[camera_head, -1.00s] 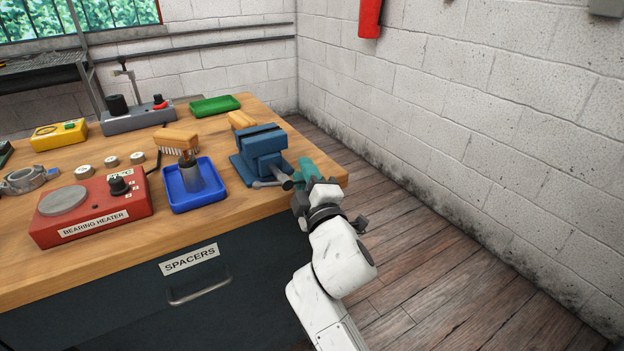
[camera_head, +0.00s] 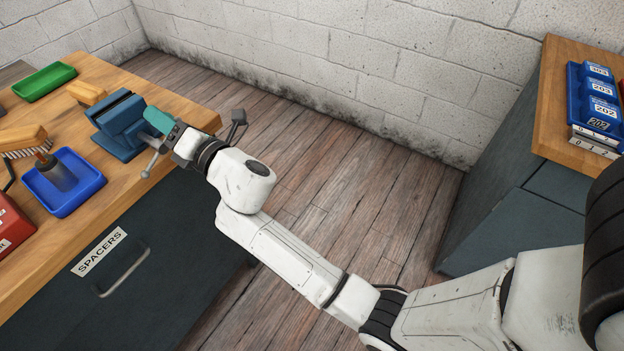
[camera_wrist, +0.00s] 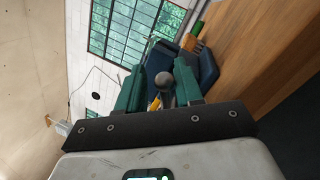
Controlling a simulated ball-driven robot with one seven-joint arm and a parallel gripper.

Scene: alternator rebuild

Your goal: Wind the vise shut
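The blue vise (camera_head: 122,122) stands near the bench's right corner, with dark jaws on top; I cannot tell how wide their gap is. Its grey handle bar (camera_head: 152,162) slants down past the bench edge, ending in a ball. My gripper (camera_head: 160,122) is at the vise's right side, its teal fingers partly hiding the screw end. In the wrist view the fingers (camera_wrist: 158,88) stand apart, with a round grey knob (camera_wrist: 165,80) between them, nearer the right finger. A gap shows beside the left finger. The blue vise body (camera_wrist: 207,68) shows behind.
On the wooden bench (camera_head: 185,105) are a blue tray (camera_head: 88,201) with a grey cone-shaped piece, brushes (camera_head: 25,138) and a green tray (camera_head: 45,82). The spacers drawer (camera_head: 125,268) is below. A second bench with blue bins (camera_head: 598,88) stands right. Floor between is clear.

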